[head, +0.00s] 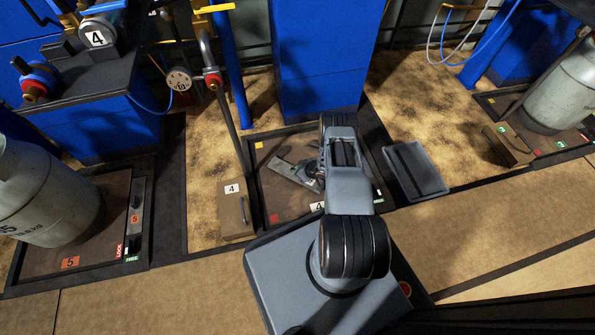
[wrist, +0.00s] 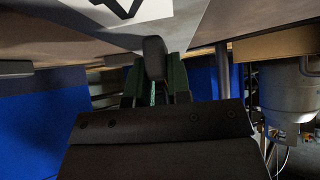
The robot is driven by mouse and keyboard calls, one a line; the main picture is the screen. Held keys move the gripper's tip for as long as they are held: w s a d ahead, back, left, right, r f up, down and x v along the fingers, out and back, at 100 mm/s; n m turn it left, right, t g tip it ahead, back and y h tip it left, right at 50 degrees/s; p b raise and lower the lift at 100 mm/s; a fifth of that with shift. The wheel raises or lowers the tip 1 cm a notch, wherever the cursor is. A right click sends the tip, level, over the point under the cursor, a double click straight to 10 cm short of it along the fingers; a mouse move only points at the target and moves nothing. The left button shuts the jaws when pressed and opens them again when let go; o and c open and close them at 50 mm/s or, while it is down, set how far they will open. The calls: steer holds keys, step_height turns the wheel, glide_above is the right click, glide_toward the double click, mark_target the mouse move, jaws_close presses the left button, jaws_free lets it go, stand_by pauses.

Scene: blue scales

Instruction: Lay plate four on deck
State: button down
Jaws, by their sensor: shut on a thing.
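A grey metal plate (head: 292,172), which I take for plate four, is at my gripper (head: 317,172) in the head view, over the left part of the brown deck (head: 278,196). My arm hides its right side. In the wrist view a pale plate surface (wrist: 185,30) with a cropped white label and black figure fills the top. My gripper (wrist: 153,75) is shut on a dark upright grip there, between green-dark fingers. I cannot tell whether the plate touches the deck. The deck has a "4" label at its front edge, partly beside my arm.
A brown panel (head: 234,210) marked 4, with a handle, lies left of the deck. A dark tray (head: 416,170) lies to the right. A pole (head: 229,128) stands close at the left. A blue cabinet (head: 318,70) stands behind. Grey cylinders (head: 45,190) stand on side decks.

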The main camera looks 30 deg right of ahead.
steer(key=shift+f, duration=0.55)
steer(key=c, duration=1)
jaws_free()
steer(key=shift+p+v, duration=3.2)
steer(key=shift+v, duration=3.65)
